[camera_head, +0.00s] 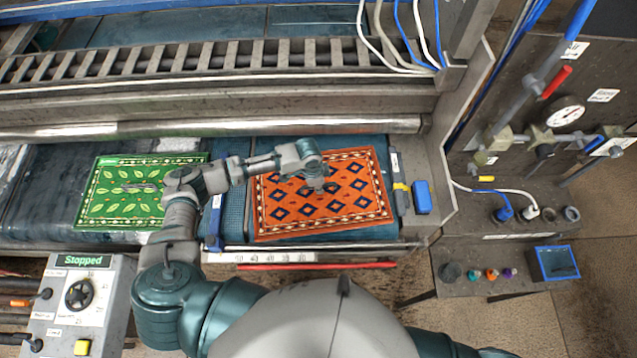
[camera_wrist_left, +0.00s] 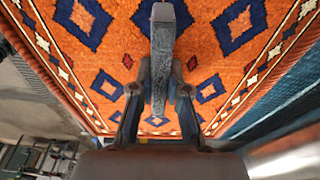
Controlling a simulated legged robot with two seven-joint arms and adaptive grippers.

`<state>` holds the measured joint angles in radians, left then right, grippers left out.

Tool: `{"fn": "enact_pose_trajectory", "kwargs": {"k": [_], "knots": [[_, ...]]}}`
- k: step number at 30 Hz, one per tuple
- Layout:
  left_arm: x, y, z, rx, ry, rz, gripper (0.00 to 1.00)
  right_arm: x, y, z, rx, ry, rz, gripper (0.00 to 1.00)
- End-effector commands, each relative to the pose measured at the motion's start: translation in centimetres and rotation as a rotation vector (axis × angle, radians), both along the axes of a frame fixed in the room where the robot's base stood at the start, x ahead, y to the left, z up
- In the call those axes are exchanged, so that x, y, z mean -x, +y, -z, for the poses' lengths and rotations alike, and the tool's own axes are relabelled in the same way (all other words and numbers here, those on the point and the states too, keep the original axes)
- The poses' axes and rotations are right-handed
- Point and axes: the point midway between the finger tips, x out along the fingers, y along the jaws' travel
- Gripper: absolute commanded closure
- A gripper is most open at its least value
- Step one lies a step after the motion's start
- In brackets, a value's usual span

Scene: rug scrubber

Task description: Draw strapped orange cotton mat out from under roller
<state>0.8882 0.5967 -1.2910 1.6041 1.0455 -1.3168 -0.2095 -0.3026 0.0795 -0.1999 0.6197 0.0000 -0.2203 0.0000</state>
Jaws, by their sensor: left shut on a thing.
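The orange mat (camera_head: 355,205), with dark blue diamonds and a patterned border, lies flat on the dark teal bed. Its far edge shows just in front of the long metal roller (camera_head: 210,130). My left gripper (camera_head: 317,187) is over the middle of the mat. In the left wrist view the left gripper (camera_wrist_left: 160,85) is closed around a grey, textured strap (camera_wrist_left: 161,65) that runs over the mat (camera_wrist_left: 215,60). The gripper hides where the strap meets the mat. My right gripper is out of view; only part of that arm shows at bottom right.
A green leaf-patterned mat (camera_head: 125,195) lies to the left. A control box (camera_head: 78,295) reads "Stopped". A blue block (camera_head: 422,197) sits right of the orange mat. A red rod (camera_head: 318,266) and a white ruler (camera_head: 275,257) lie along the front edge.

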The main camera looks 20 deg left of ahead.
Motion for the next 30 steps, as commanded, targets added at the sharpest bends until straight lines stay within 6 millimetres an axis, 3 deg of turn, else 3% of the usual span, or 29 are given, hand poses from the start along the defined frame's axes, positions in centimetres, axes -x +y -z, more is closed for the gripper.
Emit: {"fn": "enact_pose_trajectory", "kwargs": {"k": [2,3,6,7,19,30], "knots": [[-0.1,0.0,0.0,0.001,-0.002,-0.001,1.0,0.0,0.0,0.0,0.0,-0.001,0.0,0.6],[-0.1,0.0,0.0,0.001,-0.002,-0.001,0.83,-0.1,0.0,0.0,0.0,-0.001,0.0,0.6],[-0.1,0.0,-0.1,0.001,-0.003,-0.001,0.58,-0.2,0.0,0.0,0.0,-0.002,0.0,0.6],[-0.1,0.0,-0.1,0.001,-0.003,-0.001,0.56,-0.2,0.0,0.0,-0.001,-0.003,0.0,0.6],[0.0,0.1,-1.0,0.002,-0.004,0.0,0.56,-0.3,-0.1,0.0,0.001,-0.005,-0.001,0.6],[0.3,1.2,-8.3,0.003,-0.007,-0.001,0.56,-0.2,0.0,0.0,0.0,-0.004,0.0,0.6]]}}
